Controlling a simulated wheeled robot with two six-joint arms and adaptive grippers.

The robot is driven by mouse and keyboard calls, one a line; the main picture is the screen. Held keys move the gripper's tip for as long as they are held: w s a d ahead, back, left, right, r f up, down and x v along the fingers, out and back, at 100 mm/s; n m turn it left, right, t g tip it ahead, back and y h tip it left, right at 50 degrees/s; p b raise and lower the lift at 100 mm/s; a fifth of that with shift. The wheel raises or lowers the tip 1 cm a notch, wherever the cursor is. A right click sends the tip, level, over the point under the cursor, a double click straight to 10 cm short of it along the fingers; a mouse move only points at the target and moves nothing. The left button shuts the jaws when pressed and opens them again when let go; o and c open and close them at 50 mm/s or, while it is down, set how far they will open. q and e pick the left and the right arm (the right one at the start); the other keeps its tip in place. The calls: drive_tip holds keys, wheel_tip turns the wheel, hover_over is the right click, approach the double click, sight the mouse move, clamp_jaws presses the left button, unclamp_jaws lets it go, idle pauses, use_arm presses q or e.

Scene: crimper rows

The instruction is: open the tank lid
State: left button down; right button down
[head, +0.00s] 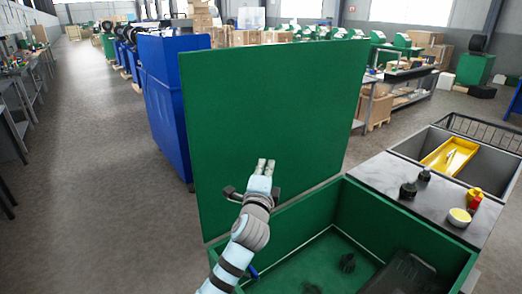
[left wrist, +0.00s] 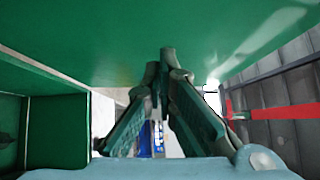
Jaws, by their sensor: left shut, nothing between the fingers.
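The green tank lid (head: 275,100) stands raised, close to upright, behind the open green tank (head: 375,210). My left gripper (head: 266,164) is in front of the lid's inner face, low and near its middle. Its fingers are shut with nothing between them. A dark handle-like part (head: 233,193) shows beside the gripper and is partly hidden by it. In the left wrist view the lid (left wrist: 110,35) fills the top, and the closed fingertips (left wrist: 164,62) are close under it; I cannot tell whether they touch. My right gripper is not in view.
Inside the tank are a small black object (head: 347,262) and a dark grey case (head: 405,272). A blue cabinet (head: 165,100) stands behind the lid. The floor at left is clear.

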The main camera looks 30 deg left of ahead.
use_arm(q)
approach(263, 139)
drive_tip(key=w+d, duration=0.2)
drive_tip(key=w, duration=0.1)
drive_tip(key=a, duration=0.2)
drive_tip(key=w+a, duration=0.1)
drive_tip(key=a, duration=0.1)
drive_tip(key=shift+w+r, duration=0.15)
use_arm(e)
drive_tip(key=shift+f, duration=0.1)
use_arm(q)
drive_tip(key=shift+a, duration=0.1)
